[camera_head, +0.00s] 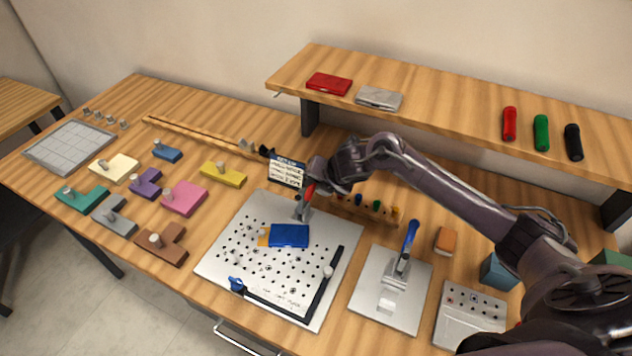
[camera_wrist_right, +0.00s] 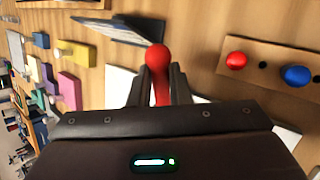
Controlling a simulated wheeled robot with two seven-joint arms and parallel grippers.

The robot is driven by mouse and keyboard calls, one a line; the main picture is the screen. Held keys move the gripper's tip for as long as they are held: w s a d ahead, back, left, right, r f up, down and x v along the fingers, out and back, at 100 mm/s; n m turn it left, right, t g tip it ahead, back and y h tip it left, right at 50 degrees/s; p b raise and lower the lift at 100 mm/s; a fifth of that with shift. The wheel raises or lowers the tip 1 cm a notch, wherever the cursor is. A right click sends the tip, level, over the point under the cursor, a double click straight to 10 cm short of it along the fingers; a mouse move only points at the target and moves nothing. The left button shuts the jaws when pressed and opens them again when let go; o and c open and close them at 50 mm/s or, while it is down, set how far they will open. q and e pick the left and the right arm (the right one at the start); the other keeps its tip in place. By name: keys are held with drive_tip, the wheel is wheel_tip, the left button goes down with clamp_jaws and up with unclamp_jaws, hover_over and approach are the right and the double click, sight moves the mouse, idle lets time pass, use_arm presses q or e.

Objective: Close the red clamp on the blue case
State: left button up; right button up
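The blue case (camera_head: 290,236) lies flat on the white perforated plate (camera_head: 225,262). The red clamp (camera_head: 308,191) stands at the plate's back edge, behind the case, with its handle pointing up. My right gripper (camera_head: 313,185) is at this handle in the head view. In the right wrist view the red handle (camera_wrist_right: 159,62) lies between the two fingers of the right gripper (camera_wrist_right: 161,80), which sit close against its sides, its rounded end sticking out past them. The clamp's lower part is partly hidden in the wrist view. My left gripper is not in view.
A blue-handled clamp (camera_head: 237,285) is at the plate's front left corner. Another fixture with an upright blue handle (camera_head: 410,237) stands to the right. A printed card (camera_head: 287,172) stands just left of my right gripper. The shelf (camera_head: 450,100) runs above and behind.

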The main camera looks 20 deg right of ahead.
clamp_jaws()
drive_tip(key=t+h+b, duration=0.1)
drive_tip(key=b, duration=0.2)
drive_tip(key=s+a+n+t+h+b, duration=0.1)
drive_tip(key=b, duration=0.2)
drive_tip(key=shift+r+b, duration=0.4)
drive_tip(key=shift+s+a+r+t+b, duration=0.1)
drive_tip(key=shift+a+r+t+b, duration=0.05)
drive_tip(key=shift+r+t+b, duration=0.2)
drive_tip(key=shift+r+h, duration=0.1)
drive_tip(key=shift+h, duration=0.2)
